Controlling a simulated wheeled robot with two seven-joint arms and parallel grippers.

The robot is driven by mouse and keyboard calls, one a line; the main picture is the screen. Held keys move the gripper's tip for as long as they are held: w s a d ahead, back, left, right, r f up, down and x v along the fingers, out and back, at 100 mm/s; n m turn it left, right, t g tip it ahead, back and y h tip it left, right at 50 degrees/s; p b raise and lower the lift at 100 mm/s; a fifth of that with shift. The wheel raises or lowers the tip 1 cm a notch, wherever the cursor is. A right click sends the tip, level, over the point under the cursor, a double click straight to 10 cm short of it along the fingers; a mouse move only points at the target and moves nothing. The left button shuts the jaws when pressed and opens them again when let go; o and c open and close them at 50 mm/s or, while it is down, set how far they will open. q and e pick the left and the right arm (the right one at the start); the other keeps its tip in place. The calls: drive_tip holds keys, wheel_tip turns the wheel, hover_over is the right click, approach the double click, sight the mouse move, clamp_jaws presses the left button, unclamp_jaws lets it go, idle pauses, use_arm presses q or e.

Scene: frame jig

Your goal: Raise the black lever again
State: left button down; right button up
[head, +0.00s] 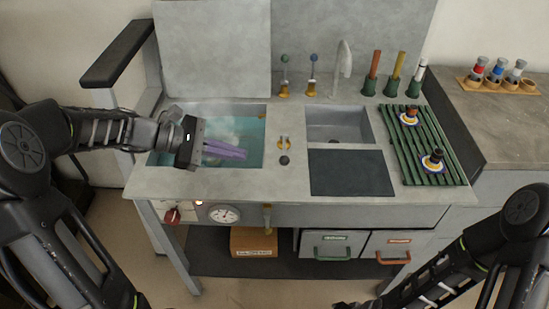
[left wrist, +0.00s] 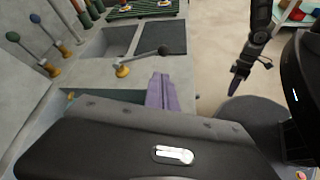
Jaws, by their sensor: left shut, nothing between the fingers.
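The black-knobbed lever (head: 284,160) sits on a brass base between the water basin and the small sink. Its arm points toward the counter's front, with the knob low near the worktop. In the left wrist view the lever (left wrist: 145,58) shows its grey arm and black ball beyond my fingers. My left gripper (head: 242,153) has purple fingers, shut and empty, over the basin's right part, left of the lever and apart from it. The fingers also show in the left wrist view (left wrist: 164,92). My right gripper (left wrist: 236,84) hangs away from the counter; its finger gap is unclear.
Green-knobbed (head: 284,75) and blue-knobbed (head: 313,75) levers stand upright at the back, near the faucet (head: 343,68). A dark mat (head: 350,173) lies right of the black lever. A green slatted rack (head: 425,145) holds two small items. The basin's right rim (head: 270,135) lies beside my left fingers.

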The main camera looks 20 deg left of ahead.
sight(284, 148)
use_arm(q)
drive_tip(key=x, duration=1)
idle(0.4)
